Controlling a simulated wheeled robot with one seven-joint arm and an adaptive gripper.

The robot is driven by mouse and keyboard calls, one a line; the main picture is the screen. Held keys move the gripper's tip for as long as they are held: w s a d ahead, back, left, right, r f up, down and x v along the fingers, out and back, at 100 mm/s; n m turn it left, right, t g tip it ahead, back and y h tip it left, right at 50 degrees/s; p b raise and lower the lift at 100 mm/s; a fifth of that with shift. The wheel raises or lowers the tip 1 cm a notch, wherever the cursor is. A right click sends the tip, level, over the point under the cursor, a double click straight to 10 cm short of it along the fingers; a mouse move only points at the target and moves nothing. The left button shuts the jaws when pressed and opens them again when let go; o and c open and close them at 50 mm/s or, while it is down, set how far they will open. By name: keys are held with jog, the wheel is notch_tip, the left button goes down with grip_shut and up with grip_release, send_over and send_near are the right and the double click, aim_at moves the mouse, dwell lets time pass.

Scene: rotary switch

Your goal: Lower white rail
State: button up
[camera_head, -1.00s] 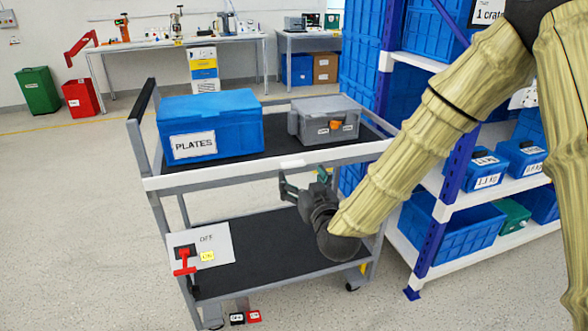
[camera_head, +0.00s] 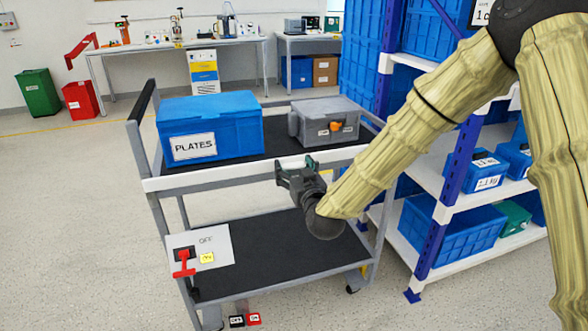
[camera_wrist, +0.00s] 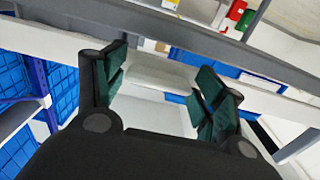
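A white rail (camera_head: 215,176) runs along the front edge of the cart's upper shelf, below the blue box. In the wrist view a white rail (camera_wrist: 60,42) crosses behind the fingers, with a pale block (camera_wrist: 160,76) showing between them. My gripper (camera_head: 294,168) is at the right part of the shelf's front edge and hides part of it. In the wrist view my gripper (camera_wrist: 168,78) is open, with dark green finger pads apart. I cannot tell whether the fingers touch the rail.
The cart's upper shelf holds a blue box labelled PLATES (camera_head: 210,125) and a grey case (camera_head: 325,120). A panel with a red lever (camera_head: 183,262) hangs at the lower left. A blue-and-white shelf rack (camera_head: 450,180) stands at right.

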jog(key=c, duration=0.9)
notch_tip(320, 180, down, 6)
jog(key=shift+s+r+b, duration=0.1)
jog(key=shift+b, duration=0.85)
jog(key=o, duration=1.5)
jog(key=v, duration=1.2)
